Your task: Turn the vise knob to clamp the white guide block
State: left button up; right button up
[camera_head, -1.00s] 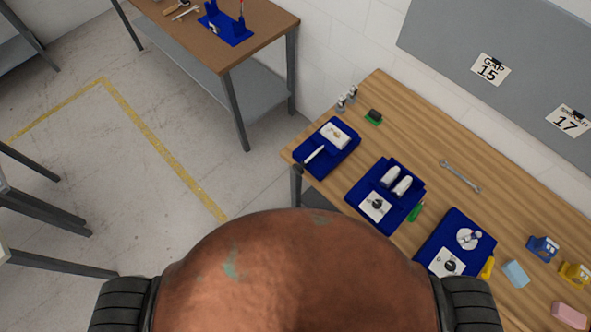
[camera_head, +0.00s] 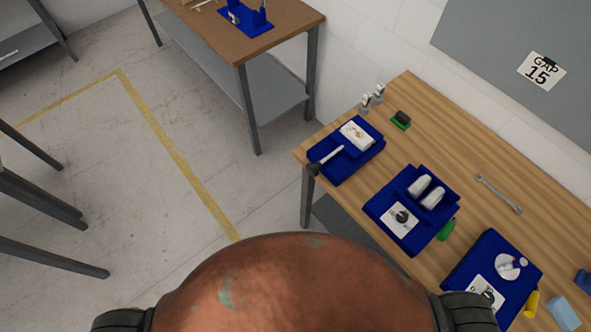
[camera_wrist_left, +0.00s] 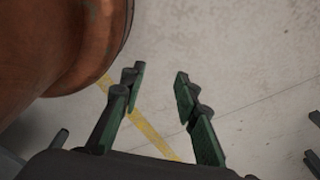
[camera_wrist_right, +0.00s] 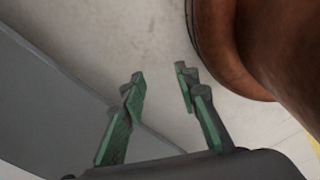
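On the wooden table in the head view, a blue fixture (camera_head: 372,160) carries a white block (camera_head: 357,133) and a pale rod (camera_head: 330,155) with a dark end at its left edge. I cannot tell for sure which is the vise or the guide block. My left gripper (camera_wrist_left: 160,73) is open and empty above the floor in its wrist view. My right gripper (camera_wrist_right: 160,73) is also open and empty. Neither shows in the head view; both are away from the fixtures.
A brown table (camera_head: 300,25) with a blue stand (camera_head: 246,20) is at the top left. A wrench (camera_head: 498,193), a green-based black item (camera_head: 401,120) and a blue sponge-like block (camera_head: 563,314) lie on the wooden table. Open floor (camera_head: 80,150) with a yellow line lies left.

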aim_at(312, 169)
jog(key=u, duration=1.8)
jog(key=i, duration=2.7)
jog(key=z, duration=3.7)
